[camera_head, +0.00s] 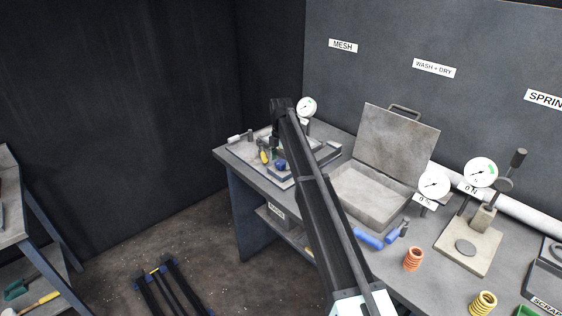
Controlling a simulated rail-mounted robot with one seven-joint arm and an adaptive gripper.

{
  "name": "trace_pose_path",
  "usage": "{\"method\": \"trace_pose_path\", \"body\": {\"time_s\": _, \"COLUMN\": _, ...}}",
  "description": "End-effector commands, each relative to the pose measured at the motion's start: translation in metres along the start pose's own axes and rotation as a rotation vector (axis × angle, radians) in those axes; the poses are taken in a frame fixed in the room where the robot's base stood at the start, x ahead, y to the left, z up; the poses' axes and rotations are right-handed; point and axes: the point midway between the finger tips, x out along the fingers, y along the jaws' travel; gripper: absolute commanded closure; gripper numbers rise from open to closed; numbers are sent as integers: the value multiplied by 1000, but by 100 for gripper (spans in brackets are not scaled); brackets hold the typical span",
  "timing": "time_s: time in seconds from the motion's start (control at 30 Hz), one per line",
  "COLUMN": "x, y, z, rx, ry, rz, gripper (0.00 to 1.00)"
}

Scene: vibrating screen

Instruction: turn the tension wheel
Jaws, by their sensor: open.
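A small mesh-frame fixture on a light base plate (245,151) stands at the left end of the grey bench. A round blue part (281,166) sits on it, perhaps the tension wheel; it is too small to be sure. A yellow part (264,157) is just left of it. A round dial gauge (307,107) stands behind the fixture. My arm reaches from the bottom over the bench, and my gripper (275,143) points down above the fixture, close to the yellow and blue parts. It is open, seen small and dark. Whether it touches anything cannot be told.
An open grey metal case (366,195) stands right of my arm. Blue cylinders (369,238), an orange spring (413,259), a yellow spring (483,303) and a spring tester (466,247) with dials lie further right. A dark wall (120,90) closes the left side.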

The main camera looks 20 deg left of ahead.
Motion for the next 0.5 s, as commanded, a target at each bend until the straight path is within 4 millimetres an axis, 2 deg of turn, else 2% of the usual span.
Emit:
{"method": "trace_pose_path", "body": {"time_s": 0.17, "x": -20, "y": 1, "z": 0, "rx": 0, "ry": -1, "rz": 1, "gripper": 23}}
{"method": "trace_pose_path", "body": {"time_s": 0.5, "x": -84, "y": 1, "z": 0, "rx": 0, "ry": 0, "rz": 1, "gripper": 23}}
